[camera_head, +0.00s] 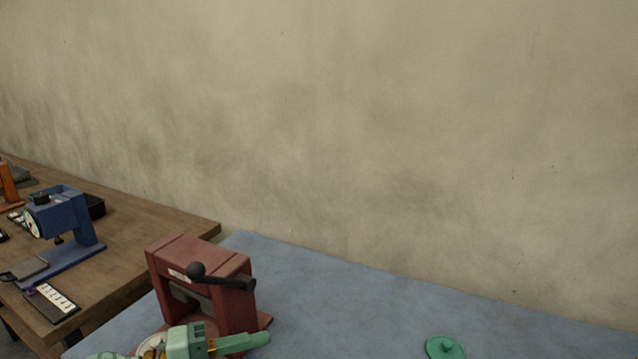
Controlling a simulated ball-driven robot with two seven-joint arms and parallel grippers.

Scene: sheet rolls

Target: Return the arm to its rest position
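My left gripper (252,341), mint green, shows at the bottom edge left of centre, with its fingers pointing right. It is in front of the red sheet-roll machine (205,262) with a black crank handle, and overlaps its lower part in the picture. I cannot tell whether it touches the machine. Its fingers are seen from the side, so their opening cannot be told, and nothing is clearly seen held. The rest of that arm is mostly cut off by the frame. My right gripper is not in view.
The machine stands on a blue-grey table (340,290). A green round piece with a knob (445,347) lies at its front right; the middle is clear. A wooden table (150,225) at left bears a blue device (65,220). A beige wall rises behind.

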